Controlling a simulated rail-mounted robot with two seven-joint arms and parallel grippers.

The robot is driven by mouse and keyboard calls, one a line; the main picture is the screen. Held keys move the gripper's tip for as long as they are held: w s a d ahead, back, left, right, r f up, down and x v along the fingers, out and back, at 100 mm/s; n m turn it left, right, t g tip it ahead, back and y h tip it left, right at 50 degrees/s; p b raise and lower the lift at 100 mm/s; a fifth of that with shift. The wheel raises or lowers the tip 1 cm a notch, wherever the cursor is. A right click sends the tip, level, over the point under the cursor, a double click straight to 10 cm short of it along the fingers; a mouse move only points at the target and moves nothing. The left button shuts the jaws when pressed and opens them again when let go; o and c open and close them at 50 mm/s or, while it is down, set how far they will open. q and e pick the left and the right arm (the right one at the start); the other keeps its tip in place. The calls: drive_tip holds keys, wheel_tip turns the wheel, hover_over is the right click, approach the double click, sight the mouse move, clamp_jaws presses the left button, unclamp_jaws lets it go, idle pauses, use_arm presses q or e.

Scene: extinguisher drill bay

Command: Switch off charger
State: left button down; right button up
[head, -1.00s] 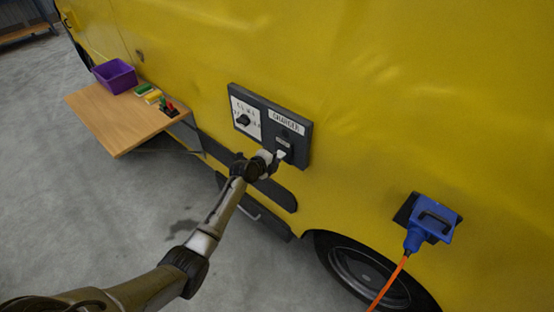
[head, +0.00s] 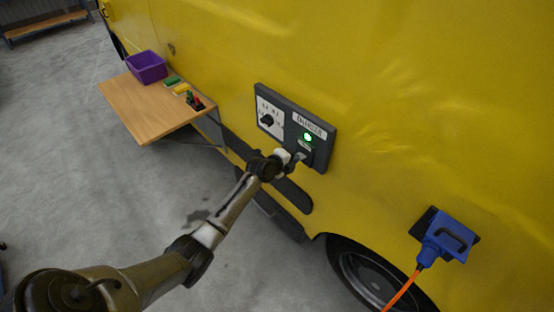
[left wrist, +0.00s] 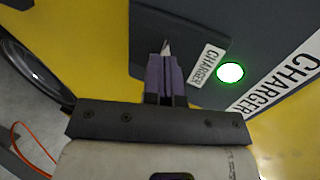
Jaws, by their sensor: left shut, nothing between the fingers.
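The dark charger panel (head: 321,160) is on the yellow vehicle's side in the head view. Its right half has a CHARGER label (head: 310,124) and a lamp (head: 308,137) lit green. The lit lamp also shows in the left wrist view (left wrist: 229,72), beside a smaller CHARGER label (left wrist: 206,66). My left gripper (head: 300,157) is at the panel's lower right part, just below the lamp. In the left wrist view its fingers (left wrist: 167,60) are shut with nothing between them. A small pale lever-like tip (left wrist: 166,46) shows at the fingertips; whether they touch it is unclear. My right gripper is out of view.
A knob (head: 267,120) on a white dial plate is at the panel's left. A wooden shelf (head: 150,115) holds a purple bin (head: 146,66) and small coloured items. A blue plug (head: 446,238) with an orange cable (head: 402,290) is at the lower right, above the wheel.

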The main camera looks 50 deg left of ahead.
use_arm(q)
drive_tip(key=p+v, duration=0.1)
drive_tip(key=v, duration=1.1)
drive_tip(key=shift+r, duration=0.4)
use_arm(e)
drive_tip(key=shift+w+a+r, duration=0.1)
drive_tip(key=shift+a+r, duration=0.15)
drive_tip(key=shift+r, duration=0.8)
use_arm(q)
drive_tip(key=shift+a, duration=0.1)
